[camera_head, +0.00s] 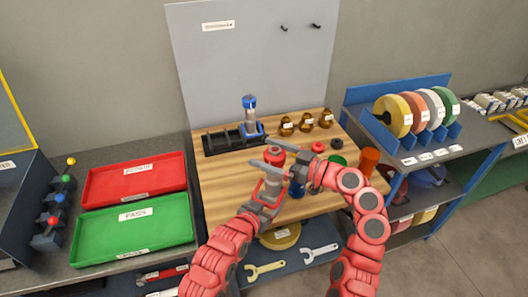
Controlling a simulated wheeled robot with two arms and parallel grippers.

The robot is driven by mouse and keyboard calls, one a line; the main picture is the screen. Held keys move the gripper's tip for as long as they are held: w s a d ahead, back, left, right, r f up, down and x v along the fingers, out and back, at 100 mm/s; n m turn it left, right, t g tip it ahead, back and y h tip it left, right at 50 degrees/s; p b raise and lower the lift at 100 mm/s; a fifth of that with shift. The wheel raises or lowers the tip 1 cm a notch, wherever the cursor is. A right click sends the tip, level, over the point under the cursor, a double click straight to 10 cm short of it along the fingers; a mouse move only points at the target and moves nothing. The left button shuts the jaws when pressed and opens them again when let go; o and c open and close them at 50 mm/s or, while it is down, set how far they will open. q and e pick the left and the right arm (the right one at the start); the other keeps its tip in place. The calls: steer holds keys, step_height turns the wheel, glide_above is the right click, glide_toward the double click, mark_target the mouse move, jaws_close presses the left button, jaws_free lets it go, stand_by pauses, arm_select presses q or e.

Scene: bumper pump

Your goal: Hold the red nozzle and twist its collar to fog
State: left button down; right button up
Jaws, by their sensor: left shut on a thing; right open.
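The red nozzle (276,154), red at the top with a pale grey body below, stands upright over the wooden board (225,195). My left gripper (270,186) comes from below and is shut on the nozzle's lower body. My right gripper (282,165) comes from the right and is open at the height of the nozzle's upper part. Its long grey finger passes in front of the nozzle; whether it touches the collar I cannot tell. The collar's markings are too small to read, and the arms hide part of the nozzle.
Brass fittings (306,123), an orange cylinder (369,160) and small caps stand to the right. Red (135,177) and green (132,228) trays lie left. A panel rises behind.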

steer(key=shift+w+a, duration=0.25)
steer(key=shift+a, duration=0.35)
steer(key=c, duration=1.4)
